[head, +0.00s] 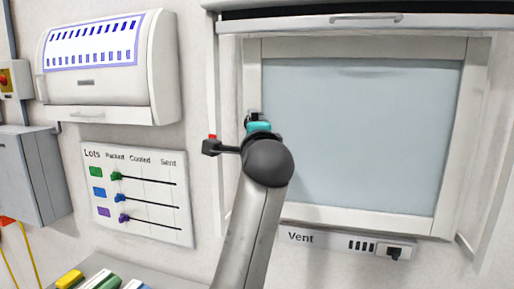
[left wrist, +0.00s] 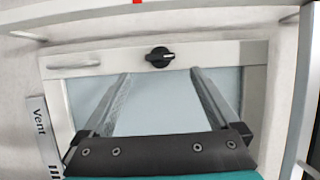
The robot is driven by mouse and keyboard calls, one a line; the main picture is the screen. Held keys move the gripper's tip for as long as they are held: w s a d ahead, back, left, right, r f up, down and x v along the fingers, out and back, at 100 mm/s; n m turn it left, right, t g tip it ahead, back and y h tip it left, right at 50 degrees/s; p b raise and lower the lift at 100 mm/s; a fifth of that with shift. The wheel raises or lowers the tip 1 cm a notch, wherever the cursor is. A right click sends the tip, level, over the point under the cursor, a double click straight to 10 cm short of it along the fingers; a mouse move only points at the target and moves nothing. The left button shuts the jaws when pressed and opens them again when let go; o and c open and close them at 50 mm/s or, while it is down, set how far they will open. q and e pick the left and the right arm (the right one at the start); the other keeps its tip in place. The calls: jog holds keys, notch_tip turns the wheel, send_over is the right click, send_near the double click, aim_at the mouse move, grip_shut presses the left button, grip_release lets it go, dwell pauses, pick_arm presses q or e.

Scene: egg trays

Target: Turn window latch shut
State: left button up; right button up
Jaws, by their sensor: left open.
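The window latch (left wrist: 160,57) is a small black knob with a white mark. In the left wrist view it sits on the white window frame (left wrist: 225,57), its mark pointing right, along the frame bar. My left gripper (left wrist: 159,73) is open and empty, its two grey fingers on either side below the latch, in line with it and apart from it in the picture. In the head view my left gripper (head: 254,117) is at the left side of the window frame (head: 250,75). There my gripper and arm cover the latch area, and I cannot make the latch out. My right gripper is not in view.
The pale window pane (head: 360,125) fills the right of the head view. A vent panel (head: 325,243) is below it. A lots board (head: 140,225) with sliders, a white wall unit (head: 105,95) and a grey box (head: 30,170) are at the left.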

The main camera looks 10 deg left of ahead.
pick_arm(q)
jog(key=b+v, duration=0.1)
jog(key=v, duration=0.7)
jog(key=shift+b, duration=0.35)
jog(key=shift+w, duration=0.1)
